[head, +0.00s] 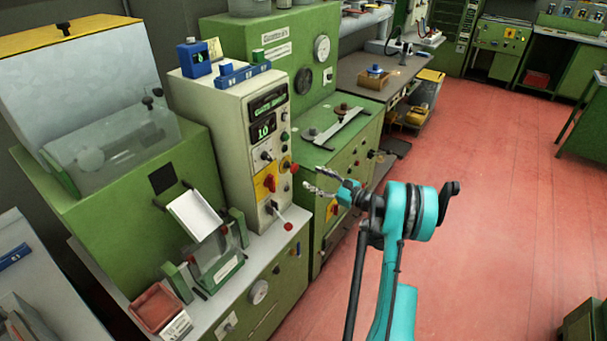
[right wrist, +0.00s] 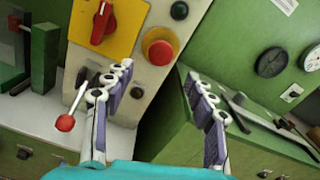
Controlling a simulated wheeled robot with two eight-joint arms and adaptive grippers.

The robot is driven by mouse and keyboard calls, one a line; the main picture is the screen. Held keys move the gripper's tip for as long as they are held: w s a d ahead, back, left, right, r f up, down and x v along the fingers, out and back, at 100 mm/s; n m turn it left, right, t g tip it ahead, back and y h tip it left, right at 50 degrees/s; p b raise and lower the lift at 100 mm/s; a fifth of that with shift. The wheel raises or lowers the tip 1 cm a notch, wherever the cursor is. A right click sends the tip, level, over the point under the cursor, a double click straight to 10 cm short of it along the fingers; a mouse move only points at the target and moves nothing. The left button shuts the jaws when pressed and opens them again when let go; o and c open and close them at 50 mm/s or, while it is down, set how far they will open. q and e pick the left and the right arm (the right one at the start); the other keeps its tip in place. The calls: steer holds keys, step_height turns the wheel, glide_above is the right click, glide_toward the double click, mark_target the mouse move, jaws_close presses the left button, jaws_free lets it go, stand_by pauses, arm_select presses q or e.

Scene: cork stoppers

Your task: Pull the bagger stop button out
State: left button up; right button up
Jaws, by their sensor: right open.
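The stop button is a round red mushroom button (right wrist: 160,50) on the cream control panel, at the top middle of the right wrist view. In the head view it is a small red spot (head: 286,163) on the panel's right side. Whether it is pressed in or out cannot be told. My right gripper (head: 311,178) is open and empty, its fingers pointing at the panel. In the right wrist view the gripper (right wrist: 159,72) has its fingertips on either side of the button's lower part, apparently short of it. My left gripper is not in view.
A red rotary switch on a yellow plate (right wrist: 125,30) sits left of the button. A red-knobbed lever (right wrist: 66,123) stands below, near my left-hand finger. A green machine (head: 345,140) with a gauge is close on the right. The red floor (head: 470,200) is open.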

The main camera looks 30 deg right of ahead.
steer(key=shift+v, duration=1.85)
steer(key=s+a+r+n+g, duration=0.15)
steer(key=a+n, duration=0.25)
steer(key=a, duration=0.4)
steer(key=s+a+r+n+g+h, duration=0.1)
steer(key=a+r+n+g, duration=0.25)
steer(key=a, duration=0.45)
steer(key=s+a+r+n+g, duration=0.1)
steer(key=a+r+n+g, duration=0.1)
steer(key=a+n, duration=0.45)
steer(key=s+a+n+h, duration=0.2)
steer(key=s+a+n, duration=0.1)
steer(key=s+n, duration=0.2)
steer(key=s+a+f+n+g+h, duration=0.1)
steer(key=s+a+n+h, duration=0.1)
steer(key=s, duration=0.8)
steer(key=s+a+n+g+h, duration=0.1)
steer(key=s+a+n, duration=0.4)
steer(key=s+n, duration=0.2)
steer(key=shift+s+f+n+h, duration=0.3)
steer(key=shift+s+h, duration=0.1)
steer(key=shift+s, duration=0.05)
